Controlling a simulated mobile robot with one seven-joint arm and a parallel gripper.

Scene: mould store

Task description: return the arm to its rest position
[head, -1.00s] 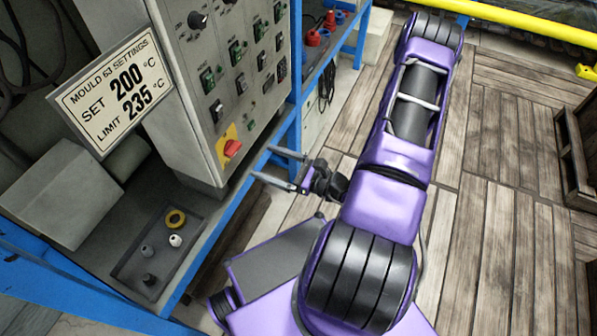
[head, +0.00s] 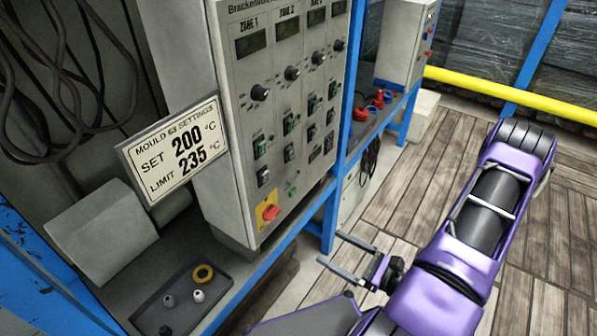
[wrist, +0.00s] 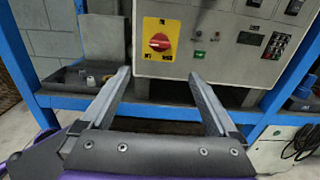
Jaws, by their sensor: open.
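My gripper (head: 346,256) is open and empty in the head view. It sits in front of the blue bench frame, to the right of and a little below the control panel (head: 290,110). In the wrist view my gripper's two fingers (wrist: 160,80) are spread wide with nothing between them. Beyond them is the panel's lower part with the red switch on a yellow plate (wrist: 158,42). My purple arm stretches from the lower middle towards the upper right in the head view, folded back to the gripper.
A sign (head: 175,150) reads 200 °C and 235 °C. A dark tray (head: 140,318) holds a yellow ring (head: 202,273) and small knobs. A blue bench post (head: 331,220) stands near my gripper. A yellow rail (head: 510,97) runs at the back. Wooden floor lies open at right.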

